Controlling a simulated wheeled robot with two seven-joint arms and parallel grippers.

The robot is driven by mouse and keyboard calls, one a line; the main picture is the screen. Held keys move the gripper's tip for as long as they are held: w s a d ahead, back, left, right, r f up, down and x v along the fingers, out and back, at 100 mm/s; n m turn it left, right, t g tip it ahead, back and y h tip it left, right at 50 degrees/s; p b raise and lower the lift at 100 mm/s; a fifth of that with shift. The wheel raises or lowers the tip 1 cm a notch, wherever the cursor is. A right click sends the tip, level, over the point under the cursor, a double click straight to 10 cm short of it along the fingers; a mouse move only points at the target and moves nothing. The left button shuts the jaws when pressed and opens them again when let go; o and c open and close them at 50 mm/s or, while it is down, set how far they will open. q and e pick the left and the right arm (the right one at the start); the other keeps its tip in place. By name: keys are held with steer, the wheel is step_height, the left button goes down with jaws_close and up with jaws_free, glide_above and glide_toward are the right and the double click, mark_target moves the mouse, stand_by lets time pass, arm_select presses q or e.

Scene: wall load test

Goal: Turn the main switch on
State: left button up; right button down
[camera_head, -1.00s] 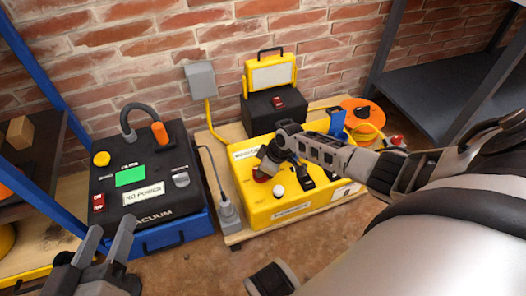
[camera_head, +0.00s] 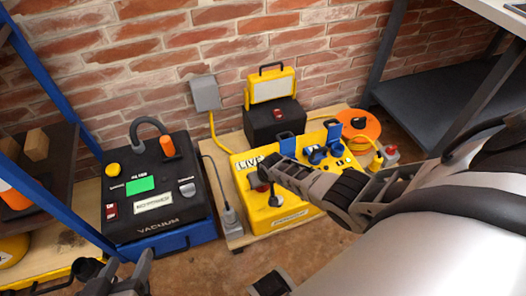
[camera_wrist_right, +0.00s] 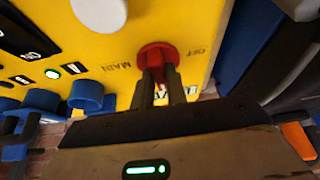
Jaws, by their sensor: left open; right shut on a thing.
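The main switch (camera_wrist_right: 157,54) is a round red knob on the yellow power box (camera_head: 240,182). In the right wrist view, the words MAIN and OFF appear upside down beside it. My right gripper (camera_wrist_right: 160,88) is shut on the knob, its two fingers straddling the red grip. In the head view, my right gripper (camera_head: 268,172) reaches over the box's left end and hides most of the knob. Which mark the knob points at cannot be told. My left gripper (camera_head: 120,275) is open and empty at the bottom left, away from the box.
A black and blue vacuum (camera_head: 158,224) stands left. A work lamp (camera_head: 272,88) stands behind, an orange cable reel (camera_head: 357,126) right. Shelves flank both sides.

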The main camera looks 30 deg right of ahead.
arm_select(q)
steer(key=shift+f, duration=0.1)
arm_select(e)
steer(key=shift+m, duration=0.4)
steer(key=c, duration=1.4)
jaws_free()
arm_select(q)
steer(key=shift+a, duration=0.1)
arm_select(e)
steer(key=shift+r, duration=0.1)
steer(key=shift+s+r+p, duration=0.15)
steer(key=shift+r+p, duration=0.1)
steer(key=shift+p, duration=0.25)
steer(key=p+v, duration=0.2)
steer(key=v, duration=0.1)
steer(key=shift+p, duration=0.35)
arm_select(q)
steer(key=s+a+r+n+y+p, duration=0.1)
steer(key=a+r+p, duration=0.2)
steer(key=r+p, duration=0.6)
step_height(320, 180, up, 2)
steer(key=shift+s+a+r+t+y, duration=0.25)
steer(key=shift+s+a+t+y, duration=0.05)
steer(key=shift+s+a+y, duration=0.1)
arm_select(e)
steer(key=v, duration=1.2)
steer(key=shift+a, duration=0.3)
